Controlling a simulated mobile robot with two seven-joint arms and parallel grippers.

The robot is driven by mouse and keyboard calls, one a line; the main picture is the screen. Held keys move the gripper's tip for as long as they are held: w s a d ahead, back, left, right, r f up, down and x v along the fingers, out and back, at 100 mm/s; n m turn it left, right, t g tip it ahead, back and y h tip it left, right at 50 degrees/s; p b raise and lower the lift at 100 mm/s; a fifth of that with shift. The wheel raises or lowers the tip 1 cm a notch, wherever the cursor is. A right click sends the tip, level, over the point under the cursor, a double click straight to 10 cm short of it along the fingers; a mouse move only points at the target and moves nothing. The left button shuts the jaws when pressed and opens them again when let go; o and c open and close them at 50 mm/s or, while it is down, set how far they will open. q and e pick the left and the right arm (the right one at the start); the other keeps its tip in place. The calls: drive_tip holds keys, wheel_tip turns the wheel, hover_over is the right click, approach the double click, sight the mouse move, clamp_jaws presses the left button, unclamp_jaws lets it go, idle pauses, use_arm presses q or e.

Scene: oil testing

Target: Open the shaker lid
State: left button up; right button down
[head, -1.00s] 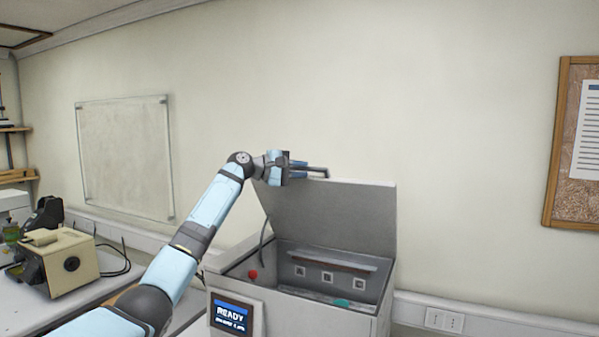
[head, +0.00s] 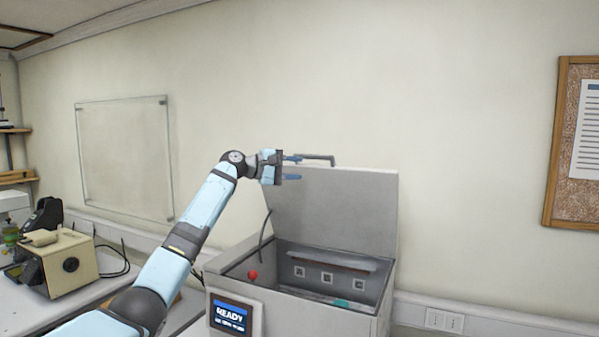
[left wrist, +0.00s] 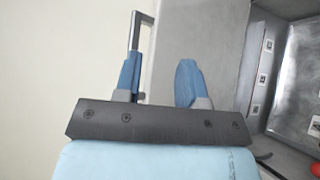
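The shaker (head: 288,318) is a grey box with a lit screen, and its lid (head: 335,205) stands raised, close to upright. The lid's bar handle (head: 316,157) is at the top edge; it also shows in the left wrist view (left wrist: 140,30). My left gripper (head: 292,168) is at the lid's upper left corner with its blue fingers spread apart. In the left wrist view the gripper (left wrist: 158,85) has one finger beside the handle and the other over the lid's face (left wrist: 195,45). Whether a finger touches is unclear. My right gripper is out of view.
The shaker's inside (head: 325,275) is exposed, with a red knob (head: 252,274) at its left. A beige device (head: 60,262) stands on the bench at the left. The wall behind is bare near the lid; a corkboard (head: 585,145) hangs at the right.

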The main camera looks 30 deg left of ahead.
use_arm(q)
drive_tip(key=b+v, duration=0.3)
drive_tip(key=v, duration=0.9)
drive_tip(key=shift+f, duration=0.1)
idle(0.5)
idle(0.5)
